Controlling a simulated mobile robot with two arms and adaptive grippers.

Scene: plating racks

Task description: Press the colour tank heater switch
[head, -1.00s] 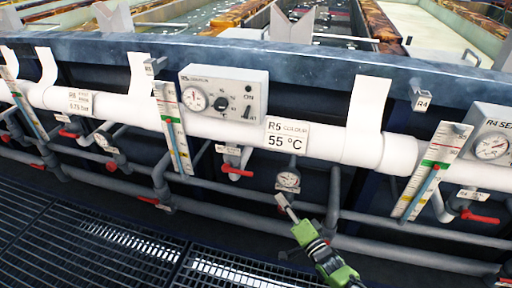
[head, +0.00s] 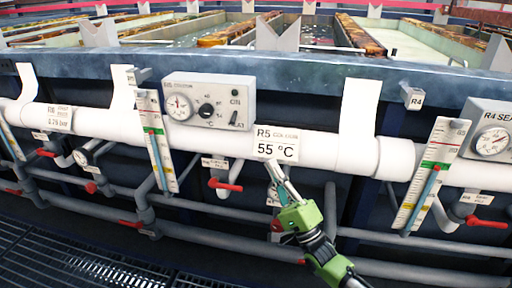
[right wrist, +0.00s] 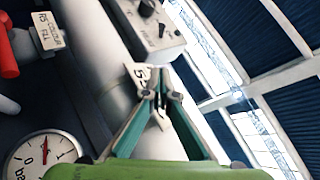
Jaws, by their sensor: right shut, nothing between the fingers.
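The R5 colour heater box (head: 190,122) is a pale box on the front of the tank line, with a dial gauge (head: 178,106), a black knob (head: 207,110) and a small dark switch (head: 235,118) under the word ON. Part of the box (right wrist: 168,48) also shows at the top of the right wrist view. My right gripper (head: 271,168) is shut and empty, below and to the right of the switch, in front of the lower edge of the "R5 55 °C" sign (head: 276,143). Its fingertips (right wrist: 161,98) meet in the right wrist view. My left gripper is not in view.
A thick white pipe (head: 325,153) runs across below the box. A level scale (head: 157,145) stands left of it, and a red-handled valve (head: 226,185) hangs below. Another box (head: 493,120) marked R4 is at the right. Dark grating (head: 60,262) lies at lower left.

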